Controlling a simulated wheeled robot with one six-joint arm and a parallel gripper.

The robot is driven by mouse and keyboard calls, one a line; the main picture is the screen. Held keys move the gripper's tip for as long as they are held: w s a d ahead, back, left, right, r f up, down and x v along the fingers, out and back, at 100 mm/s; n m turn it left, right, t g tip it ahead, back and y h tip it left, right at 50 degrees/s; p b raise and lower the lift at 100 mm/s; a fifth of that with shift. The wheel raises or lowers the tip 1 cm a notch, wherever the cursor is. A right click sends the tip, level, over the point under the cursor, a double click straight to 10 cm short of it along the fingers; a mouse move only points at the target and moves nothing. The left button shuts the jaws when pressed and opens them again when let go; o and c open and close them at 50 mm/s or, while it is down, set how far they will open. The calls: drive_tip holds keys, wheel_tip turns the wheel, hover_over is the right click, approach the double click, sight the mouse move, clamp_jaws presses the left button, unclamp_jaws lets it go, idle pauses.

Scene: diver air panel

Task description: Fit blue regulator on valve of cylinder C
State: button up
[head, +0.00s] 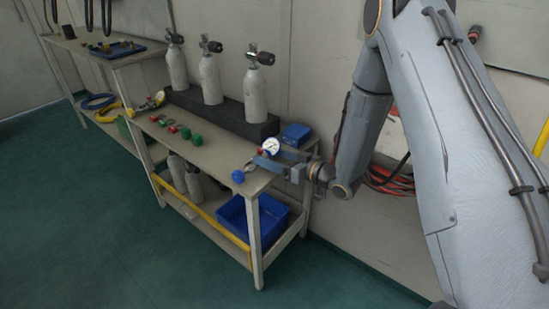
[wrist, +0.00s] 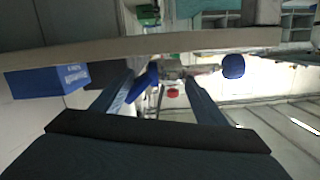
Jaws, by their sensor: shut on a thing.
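My gripper (head: 268,161) is shut on the blue regulator, near the right front end of the bench. The regulator has a round blue knob (head: 238,176) and a white-faced gauge (head: 271,146). In the wrist view the blue knob (wrist: 233,66) sticks out to the right, beyond the fingers, on a metal body. Three pale cylinders stand upright in a row, left (head: 177,66), middle (head: 211,79) and right (head: 256,94), each with a dark-knobbed valve on top. I cannot read any letters, so I cannot tell which one is C. The regulator is apart from all the valves.
A black rack (head: 225,117) holds the cylinders at the wall side of the bench (head: 205,157). Several red and green parts (head: 185,133) lie along its front. A blue bin (head: 233,217) and more cylinders sit below.

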drive_tip(key=shift+f, duration=0.4)
idle(0.3)
drive_tip(key=o, duration=2.1)
drive_tip(key=shift+f, duration=0.1)
drive_tip(key=v, duration=0.7)
drive_tip(key=shift+s+d, duration=0.2)
drive_tip(key=shift+d, duration=0.15)
